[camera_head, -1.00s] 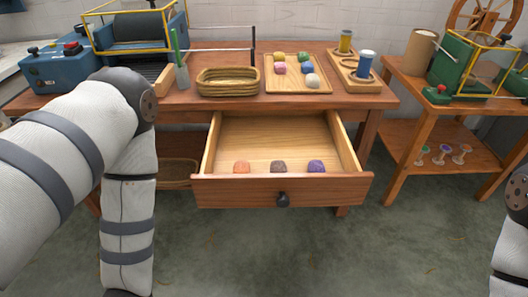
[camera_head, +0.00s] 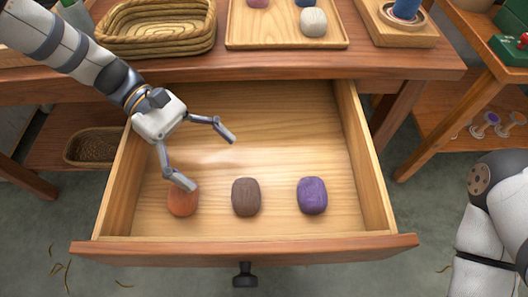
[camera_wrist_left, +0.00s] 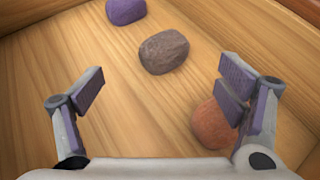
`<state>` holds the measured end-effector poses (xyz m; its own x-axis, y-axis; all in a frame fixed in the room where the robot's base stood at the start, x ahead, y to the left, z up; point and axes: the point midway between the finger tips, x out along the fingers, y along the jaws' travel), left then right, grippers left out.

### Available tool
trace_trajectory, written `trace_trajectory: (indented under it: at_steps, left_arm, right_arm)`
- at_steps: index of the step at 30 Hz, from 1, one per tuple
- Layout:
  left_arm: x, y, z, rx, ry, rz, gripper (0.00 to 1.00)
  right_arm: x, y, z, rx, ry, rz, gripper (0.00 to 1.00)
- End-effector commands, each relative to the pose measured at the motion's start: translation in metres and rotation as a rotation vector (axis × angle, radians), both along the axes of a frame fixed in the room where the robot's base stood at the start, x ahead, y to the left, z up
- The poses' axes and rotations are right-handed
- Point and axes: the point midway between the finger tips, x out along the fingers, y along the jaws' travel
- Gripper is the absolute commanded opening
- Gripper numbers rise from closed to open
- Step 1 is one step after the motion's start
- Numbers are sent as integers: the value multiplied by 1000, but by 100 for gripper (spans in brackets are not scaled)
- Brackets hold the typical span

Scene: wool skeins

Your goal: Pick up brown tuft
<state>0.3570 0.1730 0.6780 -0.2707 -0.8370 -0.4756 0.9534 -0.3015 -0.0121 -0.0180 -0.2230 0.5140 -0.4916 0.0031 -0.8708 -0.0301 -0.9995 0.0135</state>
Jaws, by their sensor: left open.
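The brown tuft (camera_head: 246,197) lies in the open drawer (camera_head: 250,247), between an orange tuft (camera_head: 183,202) and a purple tuft (camera_head: 312,195). In the left wrist view the brown tuft (camera_wrist_left: 164,52) sits beyond the fingertips, between their lines. My left gripper (camera_head: 206,160) is open and empty over the drawer, up and left of the brown tuft. One of its fingers overlaps the orange tuft (camera_wrist_left: 211,124) in both views; I cannot tell whether they touch. The purple tuft (camera_wrist_left: 126,10) is at the top of the left wrist view. My right gripper is out of view.
The drawer's side walls and front panel enclose the tufts; its back floor is bare. On the table above stand a wicker basket (camera_head: 157,29) and a wooden tray (camera_head: 287,43) with several tufts. My right arm shows at the right edge.

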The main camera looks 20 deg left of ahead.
Motion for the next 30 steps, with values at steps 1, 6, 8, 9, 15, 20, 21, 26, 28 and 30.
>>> trace_trajectory:
  at_steps: [1, 6, 8, 9, 15, 20, 21, 26, 28, 30]
  left_arm:
    - [-2, -2, -8, -2, 8, -2, 88]
    - [-7, -20, -12, -3, 3, -4, 88]
    - [-9, -31, -17, -3, 4, -5, 88]
    - [-11, -38, -21, -2, 4, -5, 88]
    - [-17, -63, -35, 0, 0, -1, 88]
    - [-17, -65, -36, 1, -1, 0, 88]
    - [-17, -65, -36, 0, -2, -1, 88]
    - [-17, -65, -36, 0, -2, -1, 60]
    - [-17, -65, -36, 0, -2, -1, 52]
    - [-17, -65, -36, 0, -2, -1, 52]
  right_arm:
    - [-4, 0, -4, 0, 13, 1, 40]
    - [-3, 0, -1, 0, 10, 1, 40]
    - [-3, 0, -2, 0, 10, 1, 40]
    - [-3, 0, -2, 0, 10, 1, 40]
    - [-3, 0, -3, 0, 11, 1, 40]
    - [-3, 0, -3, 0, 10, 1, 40]
    - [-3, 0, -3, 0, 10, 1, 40]
    - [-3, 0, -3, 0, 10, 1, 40]
    - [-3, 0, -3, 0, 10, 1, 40]
    - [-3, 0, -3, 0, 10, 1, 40]
